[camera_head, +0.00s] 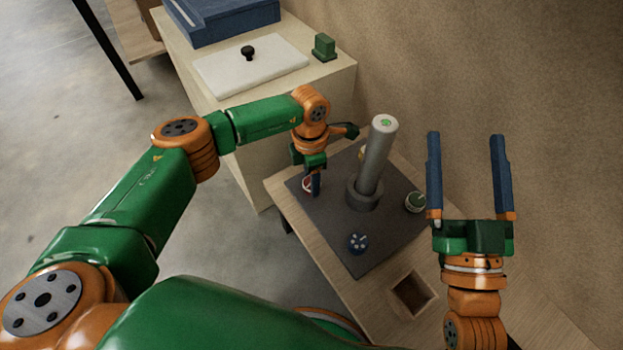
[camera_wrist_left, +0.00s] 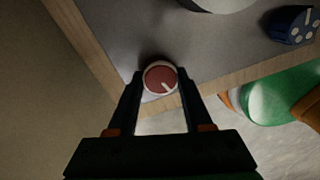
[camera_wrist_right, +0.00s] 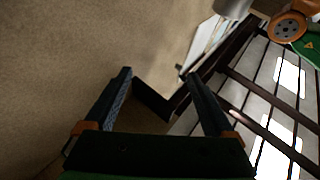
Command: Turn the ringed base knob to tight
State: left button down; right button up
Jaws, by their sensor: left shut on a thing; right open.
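A red knob (camera_wrist_left: 160,77) with a pale ring around it and a white pointer line sits near the edge of the dark base plate (camera_head: 330,215). In the left wrist view its pointer aims down and right. My left gripper (camera_head: 312,187) is shut on this knob, one finger on each side; in the head view the fingers partly hide the knob (camera_head: 306,184). A grey cylinder (camera_head: 376,155) stands tilted in a collar on the plate. My right gripper (camera_head: 466,172) is open and empty, raised right of the plate.
A blue knob with white dots (camera_head: 358,243) and a green knob with a pale rim (camera_head: 415,202) are on the plate. The wooden bench has a square opening (camera_head: 411,293). Behind, a cabinet carries a white board (camera_head: 250,66), a blue box (camera_head: 225,20) and a green block (camera_head: 324,47).

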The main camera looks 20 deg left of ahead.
pick_arm(q)
jog(key=shift+m, duration=0.8)
pick_arm(e)
jog(key=shift+s+r+t+y, duration=0.25)
jog(key=shift+s+r+t, duration=0.2)
jog(key=shift+r, duration=0.3)
jog(key=shift+s+r+t+y, duration=0.25)
jog(key=shift+s+r+t, duration=0.15)
jog(key=shift+r, duration=0.3)
pick_arm(q)
jog(key=shift+c, duration=1.6)
grip_release()
pick_arm(e)
jog(key=shift+w, duration=0.1)
